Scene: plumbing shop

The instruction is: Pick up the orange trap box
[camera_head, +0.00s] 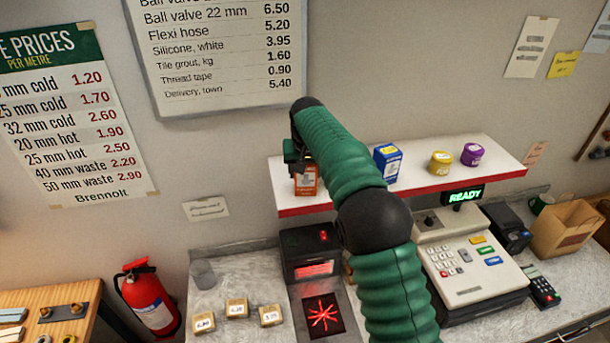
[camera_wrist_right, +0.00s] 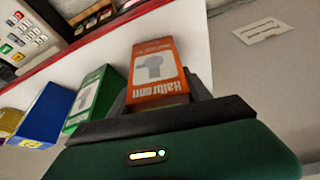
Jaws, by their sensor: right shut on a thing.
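The orange trap box (camera_head: 306,183) is at the left part of the white shelf with the red front edge, partly hidden by my right gripper. My right gripper (camera_head: 298,158) is at the box, its jaws shut on it. In the right wrist view the orange box (camera_wrist_right: 158,72) stands between the two dark fingers, its printed face showing. I cannot tell whether its base touches the shelf. My left gripper is not in view.
A green box (camera_wrist_right: 95,100) stands close beside the orange one; my arm hides it in the head view. A blue box (camera_head: 387,163), yellow tub (camera_head: 440,162) and purple tub (camera_head: 472,154) share the shelf (camera_head: 505,161).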

